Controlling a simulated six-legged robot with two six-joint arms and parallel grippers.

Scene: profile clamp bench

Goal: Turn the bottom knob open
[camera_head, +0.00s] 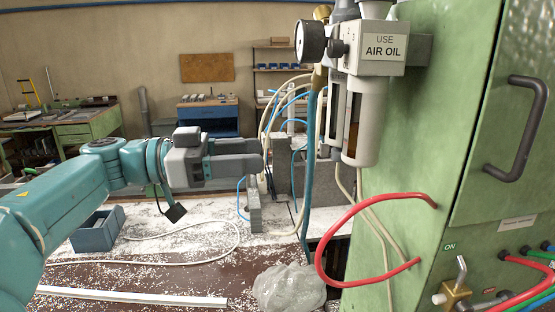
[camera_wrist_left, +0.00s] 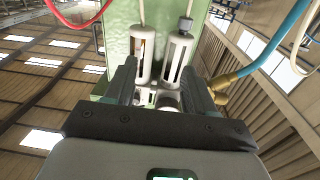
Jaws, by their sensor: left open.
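The air unit (camera_head: 368,45) with white bowls is on the green cabinet's side. In the left wrist view its two bowls (camera_wrist_left: 148,58) show between my fingers, some way beyond them. A small grey knob (camera_wrist_left: 185,24) is at the end of the right bowl there; I cannot tell whether it is open. A brass valve with a lever (camera_head: 456,292) is low on the cabinet front, near an ON mark. My left gripper (camera_head: 261,158) is open and empty, left of the unit and apart from it; its fingers also show in the wrist view (camera_wrist_left: 158,88). My right gripper is not in view.
A round gauge (camera_head: 311,41) sticks out from the unit. Blue-green hoses (camera_head: 308,150) hang between my gripper and the bowls. A red hose (camera_head: 335,228) loops out from the cabinet (camera_head: 400,200). A blue bin (camera_head: 96,232) and clear bag (camera_head: 289,287) lie on the bench.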

